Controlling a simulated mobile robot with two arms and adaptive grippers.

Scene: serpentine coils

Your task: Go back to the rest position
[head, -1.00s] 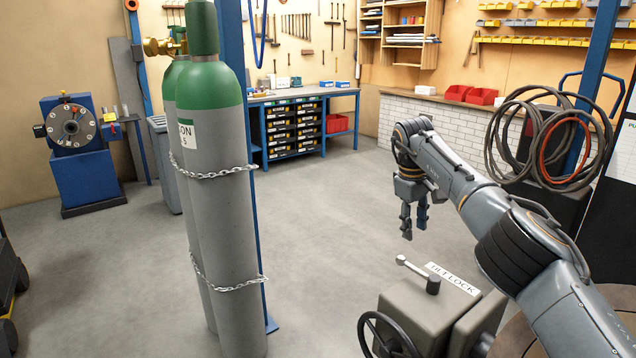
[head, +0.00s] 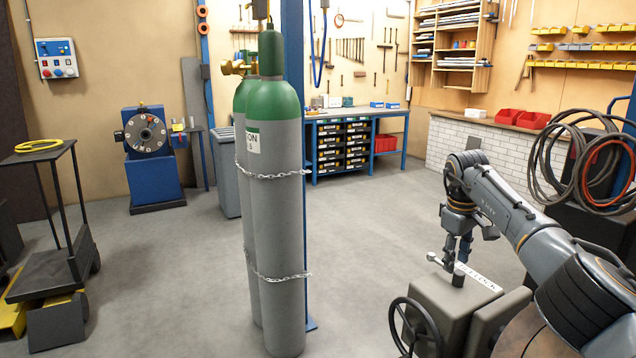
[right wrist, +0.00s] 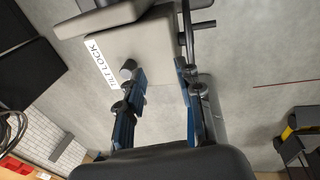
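My right gripper (head: 458,248) hangs fingers down in the head view, in front of or above the grey tilt-lock box (head: 447,303). In the right wrist view the gripper (right wrist: 160,78) has its two fingers well apart, with nothing held between them. The box's grey body (right wrist: 145,45) shows behind the fingers, with a white "TILT LOCK" label (right wrist: 102,62) beside the left finger. The box's lever (head: 440,263) lies close below the fingers in the head view; I cannot tell whether they touch. My left gripper is not in view.
Chained green-topped gas cylinders (head: 275,200) stand left of centre. A handwheel (head: 415,325) sits at the box's front. Coiled hoses (head: 575,165) hang at the right. A black cart (head: 50,280) stands at the far left. The grey floor (head: 370,220) between is clear.

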